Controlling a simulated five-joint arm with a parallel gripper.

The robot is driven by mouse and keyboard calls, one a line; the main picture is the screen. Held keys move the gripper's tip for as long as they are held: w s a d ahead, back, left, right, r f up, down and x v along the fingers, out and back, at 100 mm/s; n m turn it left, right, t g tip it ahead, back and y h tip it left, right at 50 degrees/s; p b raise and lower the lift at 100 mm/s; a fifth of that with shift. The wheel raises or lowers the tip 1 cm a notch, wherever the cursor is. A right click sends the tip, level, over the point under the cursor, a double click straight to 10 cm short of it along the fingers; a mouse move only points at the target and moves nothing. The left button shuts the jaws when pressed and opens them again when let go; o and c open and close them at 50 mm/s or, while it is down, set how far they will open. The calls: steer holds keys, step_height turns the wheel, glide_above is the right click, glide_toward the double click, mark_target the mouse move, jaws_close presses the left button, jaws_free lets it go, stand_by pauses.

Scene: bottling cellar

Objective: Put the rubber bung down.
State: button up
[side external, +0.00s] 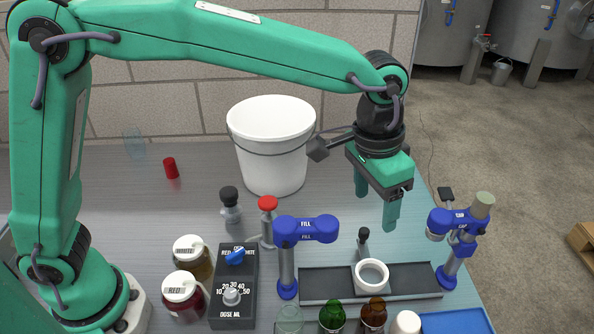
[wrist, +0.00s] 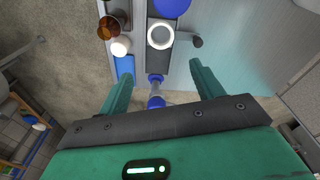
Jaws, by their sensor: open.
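My gripper (side external: 376,208) is open, with nothing between its fingers. It hangs above the right part of the bench, behind the dark rail (side external: 413,283). In the wrist view its two fingers (wrist: 158,78) stand wide apart, with bench and a blue post (wrist: 156,79) showing below. I cannot tell for sure which thing is the rubber bung. A small red cylinder (side external: 171,168) stands on the bench at the far left, well away from my gripper. A grey-tan cylinder (side external: 485,199) sits on top of the blue post at the right.
A white bucket (side external: 272,150) stands left of my gripper. A blue FILL post (side external: 287,262), a dosing box (side external: 234,285), jars and bottles crowd the front. A blue tray (side external: 455,322) lies front right. The bench behind the rail is mostly clear.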

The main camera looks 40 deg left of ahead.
steer(key=s+a+r+n+t, duration=0.1)
steer(key=s+a+r, duration=0.2)
steer(key=a, duration=0.6)
steer(key=s+a+r+n+t, duration=0.1)
steer(key=s+a+r, duration=0.15)
steer(key=a, duration=0.65)
steer(key=s+a+f+n+t, duration=0.2)
steer(key=s+a+n, duration=0.1)
steer(key=s+a, duration=0.8)
steer(key=shift+s+a+f+y, duration=0.35)
steer(key=shift+s+a+y, duration=0.05)
steer(key=shift+a, duration=0.05)
